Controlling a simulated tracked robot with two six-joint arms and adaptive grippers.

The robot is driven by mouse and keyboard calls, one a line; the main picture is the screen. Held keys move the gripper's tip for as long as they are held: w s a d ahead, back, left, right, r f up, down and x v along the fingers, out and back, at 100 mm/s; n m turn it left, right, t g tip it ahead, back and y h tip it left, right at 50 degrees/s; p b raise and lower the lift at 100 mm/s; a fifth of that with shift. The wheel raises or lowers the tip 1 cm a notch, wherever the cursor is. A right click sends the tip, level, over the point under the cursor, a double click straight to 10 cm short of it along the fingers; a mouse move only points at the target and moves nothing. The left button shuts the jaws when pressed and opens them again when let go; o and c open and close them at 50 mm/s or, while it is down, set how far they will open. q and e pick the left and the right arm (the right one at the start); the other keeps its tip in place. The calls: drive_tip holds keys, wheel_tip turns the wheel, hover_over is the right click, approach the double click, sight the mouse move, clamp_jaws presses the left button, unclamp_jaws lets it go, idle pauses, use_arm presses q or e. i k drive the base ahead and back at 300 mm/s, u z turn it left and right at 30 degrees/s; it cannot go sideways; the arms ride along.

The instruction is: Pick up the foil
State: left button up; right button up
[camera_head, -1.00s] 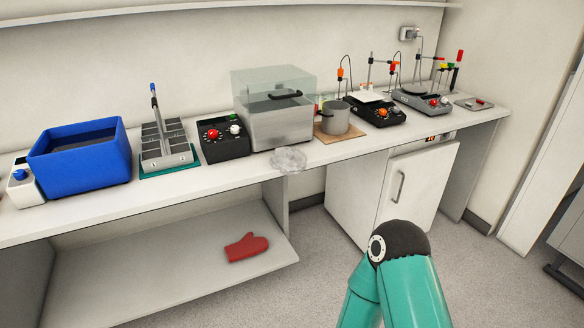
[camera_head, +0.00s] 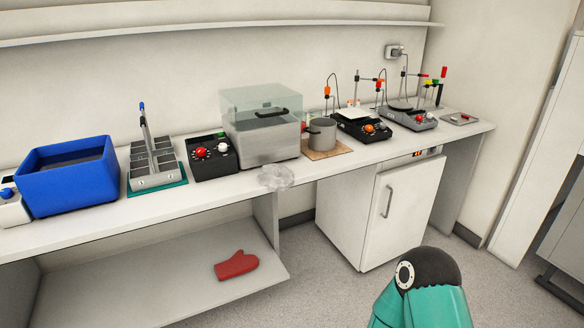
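The foil (camera_head: 276,177) is a crumpled, pale silvery piece at the front edge of the white bench top. It lies in front of the clear-lidded metal bath (camera_head: 268,142). Only a teal arm link of mine with a dark joint shows at the bottom right, well apart from the foil. Neither of my grippers is in view.
The bench (camera_head: 112,213) also holds a blue tub (camera_head: 72,185), a grey rack (camera_head: 153,165), a black control box (camera_head: 212,157), a pot (camera_head: 322,133) and hotplates (camera_head: 364,127). A red mitt (camera_head: 236,266) lies on the lower shelf. A white cabinet (camera_head: 398,205) stands below.

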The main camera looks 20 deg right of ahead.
sight(276, 178)
drive_tip(key=z, duration=0.2)
drive_tip(key=i, duration=1.35)
drive_tip(key=u, duration=0.35)
